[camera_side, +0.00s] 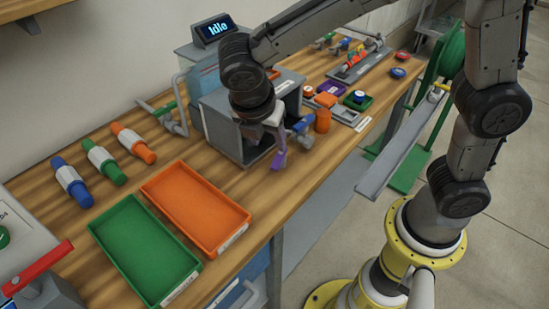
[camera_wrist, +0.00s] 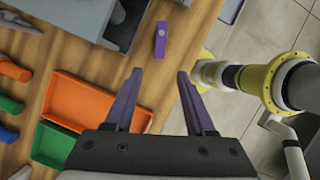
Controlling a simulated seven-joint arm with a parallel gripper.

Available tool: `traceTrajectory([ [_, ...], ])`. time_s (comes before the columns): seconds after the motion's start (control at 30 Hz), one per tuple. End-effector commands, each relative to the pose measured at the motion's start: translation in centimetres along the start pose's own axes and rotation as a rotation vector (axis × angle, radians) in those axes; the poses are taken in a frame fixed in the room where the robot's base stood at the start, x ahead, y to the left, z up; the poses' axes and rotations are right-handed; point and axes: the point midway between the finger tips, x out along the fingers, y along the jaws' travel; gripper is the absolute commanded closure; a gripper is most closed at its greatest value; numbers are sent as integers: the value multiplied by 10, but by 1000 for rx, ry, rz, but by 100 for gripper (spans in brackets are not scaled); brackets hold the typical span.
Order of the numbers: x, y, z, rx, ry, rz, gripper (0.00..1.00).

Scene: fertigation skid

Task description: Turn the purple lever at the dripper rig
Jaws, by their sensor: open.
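The purple lever (camera_side: 280,157) shows in the side view at the front of a grey box-shaped housing (camera_side: 222,125), just below my gripper (camera_side: 276,128). My wrist and fingers hide part of the housing and the lever's upper end. In the wrist view the purple lever (camera_wrist: 161,40) is a short upright bar with a pale round spot. It lies beyond the fingertips, roughly centred between them. My gripper (camera_wrist: 160,74) is open and its jaws are empty. The lever looks apart from both fingers in the wrist view.
An orange tray (camera_side: 185,175) and a green tray (camera_side: 128,285) lie on the wooden bench, left of the lever. Blue-handled fittings (camera_side: 302,124) and an orange cup (camera_side: 322,121) stand close on its right. A display (camera_side: 214,29) reads "Idle".

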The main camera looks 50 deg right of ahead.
Motion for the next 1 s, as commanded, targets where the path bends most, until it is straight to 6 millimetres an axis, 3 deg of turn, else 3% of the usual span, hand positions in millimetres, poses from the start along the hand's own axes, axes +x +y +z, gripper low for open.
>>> traceTrajectory([
  [0.3,64,-1,1,0,-2,-7,45],
  [0.5,93,0,1,1,-2,-4,45],
  [0.7,106,0,1,1,0,-1,45],
  [1.0,107,0,0,1,0,-1,47],
])
